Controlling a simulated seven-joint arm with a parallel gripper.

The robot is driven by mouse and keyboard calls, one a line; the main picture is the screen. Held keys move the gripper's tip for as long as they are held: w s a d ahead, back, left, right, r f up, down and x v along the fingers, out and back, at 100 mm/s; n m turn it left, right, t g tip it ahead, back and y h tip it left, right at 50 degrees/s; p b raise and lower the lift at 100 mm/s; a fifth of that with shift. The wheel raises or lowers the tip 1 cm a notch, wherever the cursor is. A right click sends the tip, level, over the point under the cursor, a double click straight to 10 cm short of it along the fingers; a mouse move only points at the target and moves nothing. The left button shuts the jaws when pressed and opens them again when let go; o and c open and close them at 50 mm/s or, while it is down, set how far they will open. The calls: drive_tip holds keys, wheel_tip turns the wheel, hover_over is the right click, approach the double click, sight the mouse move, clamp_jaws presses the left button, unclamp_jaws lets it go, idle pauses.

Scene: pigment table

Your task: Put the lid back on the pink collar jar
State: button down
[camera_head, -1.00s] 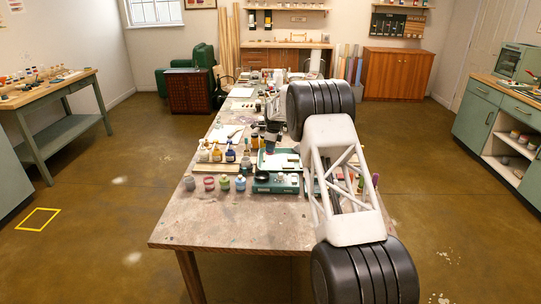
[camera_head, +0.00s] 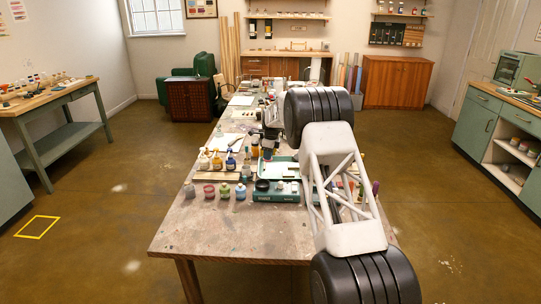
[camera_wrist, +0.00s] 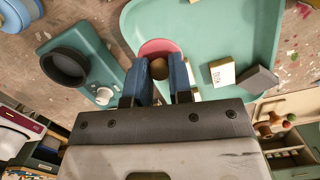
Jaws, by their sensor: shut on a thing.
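My gripper (camera_wrist: 162,80) has blue fingers and is shut on the brown knob (camera_wrist: 160,66) of a pink-red round lid (camera_wrist: 158,45) in the wrist view. The lid is over the left part of a green tray (camera_wrist: 190,22); I cannot tell whether it touches the tray. In the head view my arm reaches over the table, and the fingers and lid are too small to make out. The pink collar jar (camera_head: 209,191) stands upright in the front row, left of the tray (camera_head: 279,170).
A grey jar (camera_head: 190,191) stands left of the pink one, a green jar (camera_head: 224,190) and a blue jar (camera_head: 240,192) to its right. A green scale (camera_wrist: 82,72) with a black ring sits beside the tray. Bottles (camera_head: 217,163) stand behind. The table's front left (camera_head: 205,228) is clear.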

drive_tip(key=s+a+r, duration=0.1)
drive_tip(key=s+a, duration=0.8)
drive_tip(key=a, duration=0.3)
drive_tip(key=s+a+r, duration=0.1)
drive_tip(key=s+a, duration=0.7)
drive_tip(key=a, duration=0.5)
drive_tip(key=shift+s, duration=0.35)
drive_tip(key=shift+a, duration=0.1)
drive_tip(key=shift+f, duration=0.2)
drive_tip(key=shift+f, duration=3)
drive_tip(key=shift+f, duration=0.2)
drive_tip(key=shift+c, duration=2.3)
unclamp_jaws()
drive_tip(key=shift+r, duration=0.1)
